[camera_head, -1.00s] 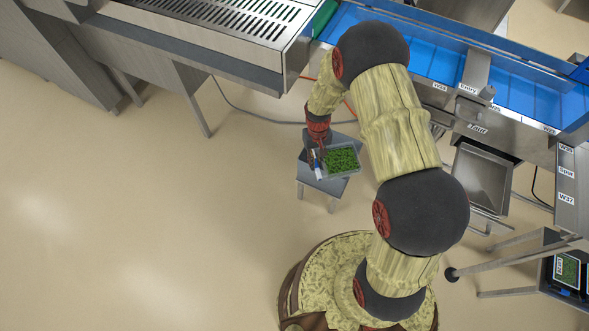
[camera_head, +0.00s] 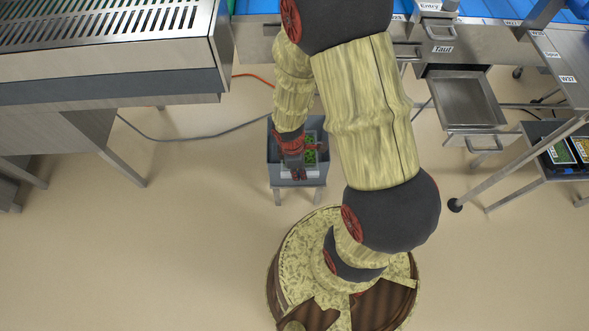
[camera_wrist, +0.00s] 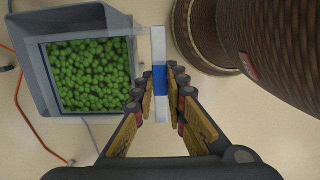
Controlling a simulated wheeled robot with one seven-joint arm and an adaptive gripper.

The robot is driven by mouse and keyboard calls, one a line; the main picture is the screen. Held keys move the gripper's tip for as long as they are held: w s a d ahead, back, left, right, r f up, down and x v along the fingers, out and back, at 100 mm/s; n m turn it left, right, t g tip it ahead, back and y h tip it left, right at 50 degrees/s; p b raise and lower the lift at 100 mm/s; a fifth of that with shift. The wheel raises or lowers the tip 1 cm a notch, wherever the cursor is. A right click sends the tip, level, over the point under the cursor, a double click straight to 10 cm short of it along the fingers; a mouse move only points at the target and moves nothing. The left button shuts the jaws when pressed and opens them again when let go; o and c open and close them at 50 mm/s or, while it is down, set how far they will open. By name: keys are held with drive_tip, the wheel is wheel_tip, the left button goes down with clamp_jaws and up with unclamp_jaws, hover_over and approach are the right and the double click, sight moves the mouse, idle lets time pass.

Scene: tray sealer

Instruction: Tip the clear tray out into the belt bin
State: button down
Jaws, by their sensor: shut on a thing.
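The clear tray (camera_wrist: 52,106) is full of small green pieces (camera_wrist: 92,75). It looks roughly level. In the wrist view my gripper (camera_wrist: 160,82) is shut on the white-and-blue strip (camera_wrist: 159,72) along the tray's right side. In the head view my gripper (camera_head: 295,168) hangs over a grey open-topped bin (camera_head: 274,150) on a small stand, and green shows beside the fingers. The grey bin's walls (camera_wrist: 32,72) also show around the tray in the wrist view. I cannot tell the tray's height above the bin, and no label shows on it.
A slotted steel machine (camera_head: 110,75) stands at the upper left. A steel open drawer (camera_head: 465,100) sits at the right, below the labelled panel. A side shelf with filled trays (camera_head: 562,152) is at far right.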

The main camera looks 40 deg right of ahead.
drive_tip(key=shift+d+r+p, duration=0.1)
drive_tip(key=shift+r+p, duration=0.25)
drive_tip(key=shift+p, duration=0.45)
drive_tip(key=g+p, duration=0.1)
drive_tip(key=p, duration=0.2)
drive_tip(key=shift+w+r+y, duration=0.15)
drive_tip(key=shift+r+y, duration=0.2)
drive_tip(key=shift+y, duration=0.05)
drive_tip(key=shift+w+d+r+g+y+p, duration=0.2)
drive_tip(key=shift+r+g+y+p, duration=0.1)
drive_tip(key=shift+r+g+p, duration=0.3)
drive_tip(key=shift+w+d+r+g+y+p, duration=0.15)
drive_tip(key=shift+r+g+y+p, duration=0.2)
drive_tip(key=shift+p, duration=0.4)
drive_tip(key=shift+f, duration=0.1)
drive_tip(key=shift+w+d+r+g+y+p, duration=0.15)
drive_tip(key=shift+w+r+g+p, duration=0.2)
drive_tip(key=shift+p, duration=0.3)
drive_tip(key=shift+r+g+y+p, duration=0.1)
drive_tip(key=shift+r+p, duration=0.35)
drive_tip(key=shift+p, duration=0.15)
drive_tip(key=shift+w+d+r, duration=0.1)
drive_tip(key=shift+r, duration=0.05)
drive_tip(key=shift+w+d+r+n+g+p, duration=0.15)
drive_tip(key=shift+r+n+g+p, duration=0.15)
drive_tip(key=shift+p, duration=0.25)
drive_tip(key=shift+w+r+y, duration=0.15)
drive_tip(key=shift+y, duration=0.15)
